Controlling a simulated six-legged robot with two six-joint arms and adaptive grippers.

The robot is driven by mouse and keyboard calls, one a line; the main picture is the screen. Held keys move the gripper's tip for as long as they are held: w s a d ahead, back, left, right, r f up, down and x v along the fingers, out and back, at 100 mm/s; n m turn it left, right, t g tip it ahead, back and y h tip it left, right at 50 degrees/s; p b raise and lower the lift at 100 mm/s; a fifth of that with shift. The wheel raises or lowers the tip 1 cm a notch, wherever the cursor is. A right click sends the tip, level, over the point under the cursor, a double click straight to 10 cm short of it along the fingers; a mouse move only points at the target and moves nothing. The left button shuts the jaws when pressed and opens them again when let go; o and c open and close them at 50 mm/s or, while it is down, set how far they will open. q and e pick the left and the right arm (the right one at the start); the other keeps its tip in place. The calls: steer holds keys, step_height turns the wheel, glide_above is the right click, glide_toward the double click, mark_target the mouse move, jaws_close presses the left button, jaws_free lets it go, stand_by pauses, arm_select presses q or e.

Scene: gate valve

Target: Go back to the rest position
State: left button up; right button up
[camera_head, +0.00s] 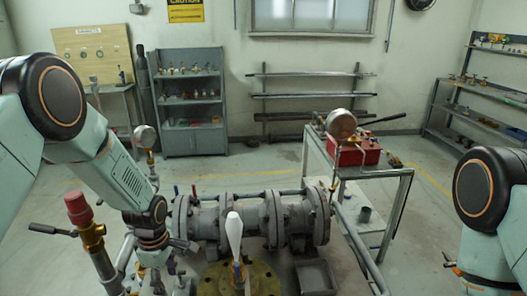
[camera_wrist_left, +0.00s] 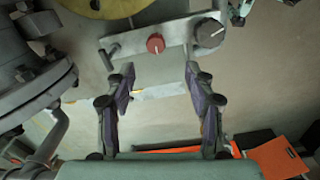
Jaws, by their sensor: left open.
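My left arm reaches down from the left in the head view. My left gripper (camera_wrist_left: 160,85) shows in the left wrist view with its two dark fingers spread wide and nothing between them. A plate with a red knob (camera_wrist_left: 155,43) and a dark grey knob (camera_wrist_left: 209,33) lies beyond the fingertips, apart from them. The grey flanged pipe and valve body (camera_head: 205,220) lies across the middle of the head view, to the right of my left wrist. My right arm shows at the right edge, but I cannot make out its gripper.
A metal cart (camera_head: 385,172) with a pressure gauge (camera_head: 341,124) and a red box (camera_head: 354,157) stands behind the valve at right. A red-capped pipe (camera_head: 78,207) stands close to my left arm. A grey cabinet (camera_head: 193,142) and wall shelves (camera_head: 480,92) line the back.

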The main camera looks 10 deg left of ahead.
arm_select(q)
steer(key=s+d+f+m, duration=0.4)
steer(key=s+f+m, duration=0.25)
steer(key=s, duration=0.35)
steer(key=s+d+f+m, duration=0.1)
steer(key=s+d+m, duration=0.1)
steer(key=s+m, duration=0.65)
steer(key=s+d+f+m, duration=0.1)
steer(key=s+m, duration=0.2)
steer(key=s, duration=1)
step_height(320, 180, down, 21)
steer(key=b, duration=2.2)
steer(key=shift+w+f, duration=0.2)
steer(key=shift+w, duration=0.05)
